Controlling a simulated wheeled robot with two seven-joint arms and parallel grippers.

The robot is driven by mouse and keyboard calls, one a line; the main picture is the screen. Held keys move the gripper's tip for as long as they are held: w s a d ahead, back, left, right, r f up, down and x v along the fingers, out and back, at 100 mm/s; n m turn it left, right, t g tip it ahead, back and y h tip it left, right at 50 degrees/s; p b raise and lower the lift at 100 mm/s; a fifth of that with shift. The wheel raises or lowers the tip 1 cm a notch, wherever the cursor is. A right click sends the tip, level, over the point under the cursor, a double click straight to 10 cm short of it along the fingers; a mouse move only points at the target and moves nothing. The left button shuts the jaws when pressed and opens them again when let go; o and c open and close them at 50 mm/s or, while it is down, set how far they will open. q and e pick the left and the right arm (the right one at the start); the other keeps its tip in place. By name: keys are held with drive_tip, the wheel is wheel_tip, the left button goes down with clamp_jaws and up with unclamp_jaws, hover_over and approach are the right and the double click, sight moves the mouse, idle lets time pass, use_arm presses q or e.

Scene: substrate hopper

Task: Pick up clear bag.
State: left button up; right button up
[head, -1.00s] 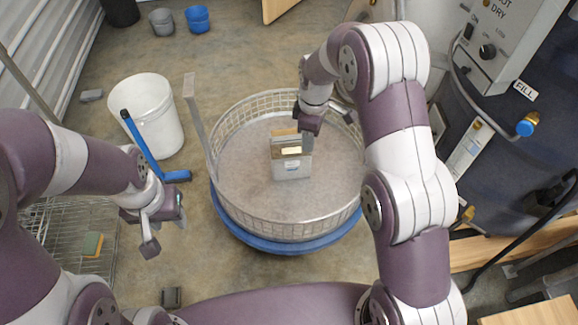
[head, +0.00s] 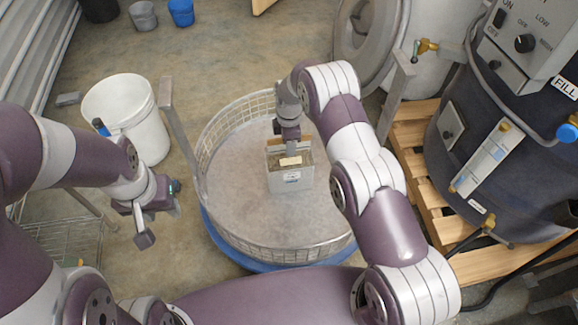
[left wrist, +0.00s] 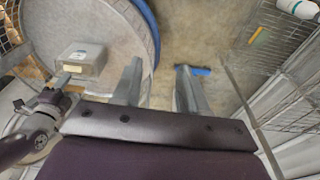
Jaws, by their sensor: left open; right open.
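The clear bag (head: 291,181) stands upright in the round mesh-walled hopper. It looks box-shaped and pale grey, with brownish contents and a small label at its top. It also shows in the left wrist view (left wrist: 86,55). My right gripper (head: 290,148) is open, pointing down at the top of the bag; its fingers are partly hidden, and I cannot tell whether they touch it. My left gripper (head: 160,218) is open and empty, left of the hopper and apart from the bag. Its two fingers (left wrist: 158,80) show spread in the left wrist view.
The hopper (head: 235,205) has a mesh rim and a blue base. A white bucket (head: 140,120) stands to its left. A dark machine (head: 500,150) sits on a wooden pallet (head: 415,135) at right. A wire rack (head: 65,240) is at lower left.

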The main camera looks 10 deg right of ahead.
drive_tip(key=shift+w, duration=0.1)
clamp_jaws()
drive_tip(key=shift+r, duration=0.1)
drive_tip(key=shift+w+r, duration=0.1)
